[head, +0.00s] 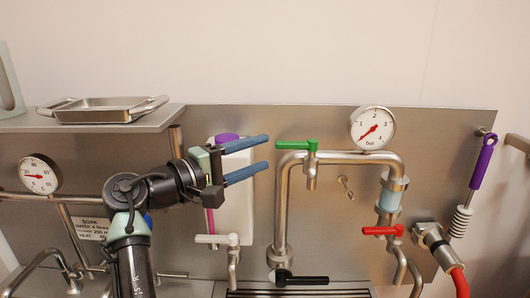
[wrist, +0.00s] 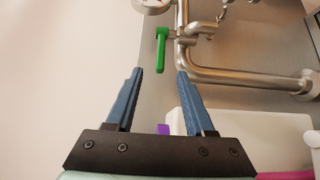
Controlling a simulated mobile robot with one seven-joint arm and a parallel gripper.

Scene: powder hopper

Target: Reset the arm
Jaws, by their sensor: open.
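My gripper (head: 258,157) is raised in front of the steel back panel in the head view, its two blue fingers pointing right. The fingers are apart with nothing between them. It is in front of a white container with a purple cap (head: 228,138), which it partly hides. In the wrist view the gripper (wrist: 158,75) also shows open and empty. Beyond the fingertips there is a green-handled valve (wrist: 161,48), which shows in the head view to the right of the fingers (head: 297,146), apart from them.
Steel pipework (head: 283,205) carries a bar gauge (head: 372,128), a red-handled valve (head: 383,230), a black handle (head: 300,280) and a white handle (head: 216,239). A steel tray (head: 102,109) sits on the upper left shelf (head: 150,122). A purple-handled brush (head: 483,162) hangs at right.

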